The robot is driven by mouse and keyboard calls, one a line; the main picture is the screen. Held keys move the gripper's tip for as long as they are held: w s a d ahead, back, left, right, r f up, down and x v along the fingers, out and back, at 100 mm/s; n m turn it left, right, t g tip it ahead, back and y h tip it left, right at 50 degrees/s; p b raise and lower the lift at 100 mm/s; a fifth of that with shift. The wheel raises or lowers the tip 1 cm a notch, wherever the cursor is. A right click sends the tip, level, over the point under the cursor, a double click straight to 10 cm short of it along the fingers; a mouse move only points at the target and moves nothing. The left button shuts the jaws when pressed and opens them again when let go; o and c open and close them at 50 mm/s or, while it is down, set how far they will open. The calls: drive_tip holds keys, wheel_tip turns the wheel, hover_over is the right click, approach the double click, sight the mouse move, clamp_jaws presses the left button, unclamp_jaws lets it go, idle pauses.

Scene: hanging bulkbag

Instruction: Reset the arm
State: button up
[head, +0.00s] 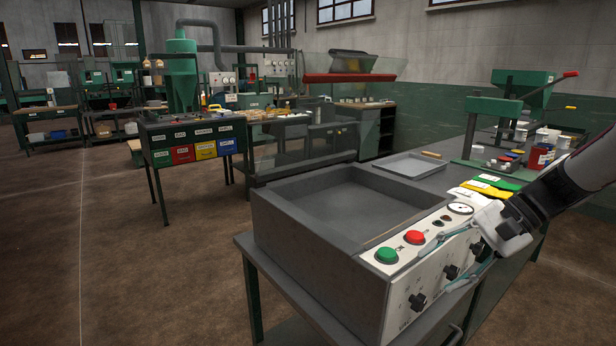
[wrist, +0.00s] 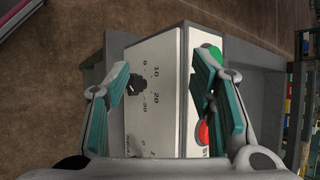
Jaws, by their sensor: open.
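My gripper (head: 446,262) is at the right of the head view, in front of the control panel of a grey open-topped machine (head: 290,238). Its two teal-padded fingers are spread apart with nothing between them. In the wrist view my gripper (wrist: 160,105) faces the white panel (wrist: 160,60). A black knob (wrist: 134,84) with a number scale lies near the left finger. A green button (wrist: 212,54) and a red button (wrist: 204,132) lie near the right finger, which partly covers them. Whether the fingers touch the panel cannot be told.
The machine stands on a bench with a grey tray (head: 410,165), colored cloths (head: 485,188) and a green press (head: 492,130) behind it. A small table with colored drawers (head: 195,150) stands at the left. The brown floor (head: 110,260) at the left front is clear.

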drive_tip(key=s+a+r+n+g+h, duration=0.1)
drive_tip(key=s+a+r+n+h, duration=0.2)
drive_tip(key=s, duration=0.6)
drive_tip(key=s+a+r+n+g+h, duration=0.1)
drive_tip(key=s+a+n+h, duration=0.2)
drive_tip(key=s, duration=0.5)
drive_tip(key=s+d+f+n+t+h, duration=0.1)
drive_tip(key=s+f+n+t+h, duration=0.15)
drive_tip(key=s, duration=1.05)
wheel_tip(320, 180, up, 18)
drive_tip(key=t+p, duration=0.2)
drive_tip(key=p, duration=1.3)
drive_tip(key=shift+w+f, duration=0.15)
drive_tip(key=shift+w, duration=0.1)
drive_tip(key=shift+t+h, duration=0.25)
